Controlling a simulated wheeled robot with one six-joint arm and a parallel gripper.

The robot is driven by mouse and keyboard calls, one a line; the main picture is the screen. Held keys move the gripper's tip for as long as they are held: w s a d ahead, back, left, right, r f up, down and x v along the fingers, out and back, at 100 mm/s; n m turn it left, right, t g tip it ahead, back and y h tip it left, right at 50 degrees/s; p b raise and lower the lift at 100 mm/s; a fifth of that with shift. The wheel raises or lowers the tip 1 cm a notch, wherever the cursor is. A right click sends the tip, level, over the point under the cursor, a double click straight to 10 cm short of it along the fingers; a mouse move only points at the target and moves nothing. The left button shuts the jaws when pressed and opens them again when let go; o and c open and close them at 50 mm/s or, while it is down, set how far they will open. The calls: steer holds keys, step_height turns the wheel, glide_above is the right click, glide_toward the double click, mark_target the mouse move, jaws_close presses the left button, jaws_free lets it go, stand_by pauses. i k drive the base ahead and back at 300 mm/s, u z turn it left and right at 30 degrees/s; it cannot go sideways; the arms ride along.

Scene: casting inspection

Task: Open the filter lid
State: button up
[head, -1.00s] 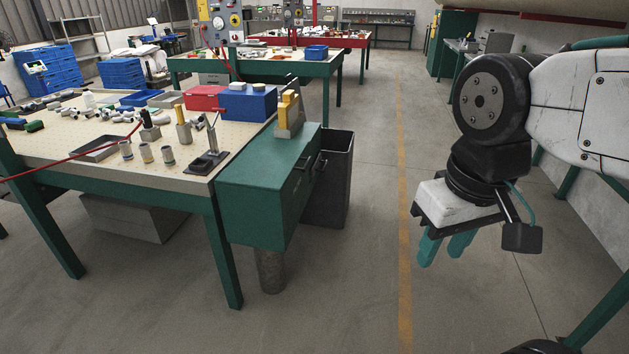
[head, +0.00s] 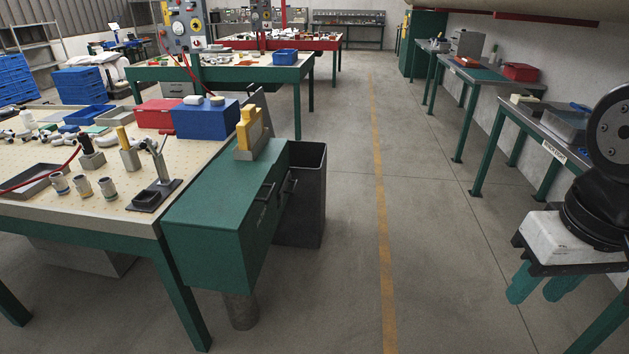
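My gripper (head: 543,290) hangs at the lower right with its two teal fingers pointing down. The fingers are apart, with only floor visible between them. I cannot identify a filter lid for certain. A grey box with a pale, clear-looking top (head: 568,124) and a blue piece stands on the right-hand bench, partly behind my arm. Whether this is the filter is too small to tell. My gripper is nearer to me and below it in the picture, well apart from it.
A workbench (head: 85,208) with fittings stands at left; a green drawer cabinet (head: 205,225) and a dark bin (head: 305,205) adjoin it. A grey-topped bench (head: 528,115) runs along the right wall. The floor aisle with a yellow line (head: 380,190) is clear.

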mark_target(221, 198)
steer(key=z, duration=0.2)
steer(key=i, duration=0.65)
steer(key=u, duration=0.7)
steer(key=i, duration=0.45)
steer(key=u, duration=0.45)
